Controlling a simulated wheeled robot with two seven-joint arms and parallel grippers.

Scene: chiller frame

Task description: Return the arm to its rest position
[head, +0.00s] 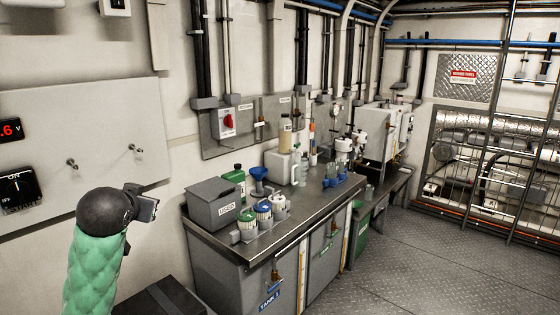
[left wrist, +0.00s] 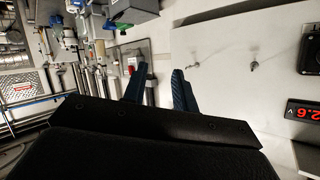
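My left arm (head: 97,262), in a green quilted sleeve with a dark wrist, rises from the lower left of the head view. My left gripper (head: 148,206) is at the end of it, in front of the pale wall panel and left of the bench. In the left wrist view the two dark blue fingers of this gripper (left wrist: 160,72) stand apart with nothing between them, so it is open and empty. My right arm and right gripper are in neither view.
A steel bench (head: 290,232) with a grey box (head: 213,203), several jars and bottles stands right of my left gripper. A pale wall panel (head: 85,140) with knobs is behind the arm. The metal floor (head: 430,255) on the right is clear.

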